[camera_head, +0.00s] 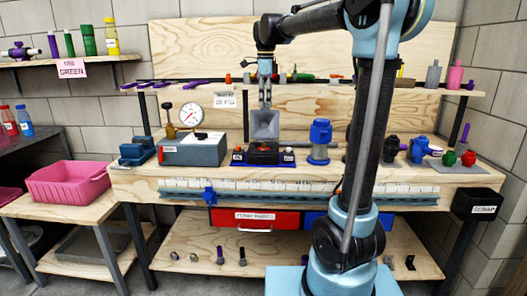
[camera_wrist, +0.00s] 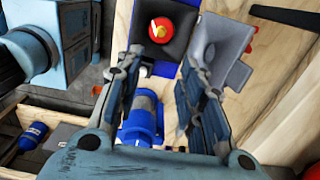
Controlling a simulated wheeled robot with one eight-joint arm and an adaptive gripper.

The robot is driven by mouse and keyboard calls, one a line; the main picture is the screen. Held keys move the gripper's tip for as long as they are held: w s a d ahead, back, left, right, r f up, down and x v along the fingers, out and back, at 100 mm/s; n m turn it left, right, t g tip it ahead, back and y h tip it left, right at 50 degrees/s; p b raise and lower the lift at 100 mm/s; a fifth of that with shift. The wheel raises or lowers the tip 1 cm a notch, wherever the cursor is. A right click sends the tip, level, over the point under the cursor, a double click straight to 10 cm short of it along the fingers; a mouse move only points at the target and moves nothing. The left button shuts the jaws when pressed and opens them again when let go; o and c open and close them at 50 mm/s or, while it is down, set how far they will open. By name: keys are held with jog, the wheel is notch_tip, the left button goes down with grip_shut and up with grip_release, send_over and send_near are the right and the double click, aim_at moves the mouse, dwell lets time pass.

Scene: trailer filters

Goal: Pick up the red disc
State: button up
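In the wrist view a red disc (camera_wrist: 161,29) with a yellow centre lies inside a dark square holder (camera_wrist: 178,52). My gripper (camera_wrist: 163,62) has its two fingers spread apart, with nothing visible between the tips; the disc shows beyond them, near the top of the picture. In the head view my gripper (camera_head: 265,104) points down over the bench, just above a grey funnel-shaped piece (camera_head: 265,124). A black box (camera_head: 263,152) stands below that piece.
The grey funnel piece (camera_wrist: 216,52) is close to my right finger in the wrist view. A blue cylinder (camera_head: 320,141) stands right of the black box. A grey case (camera_head: 193,149) with a gauge behind it is on the left. A pink tub (camera_head: 68,181) stands further left.

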send_over(264, 147)
jog(key=f, duration=0.8)
jog(key=w+f, duration=0.1)
jog(key=f, duration=0.3)
jog(key=shift+a+f, duration=0.15)
jog(key=shift+f, duration=2.55)
jog(key=shift+c, duration=0.6)
grip_shut()
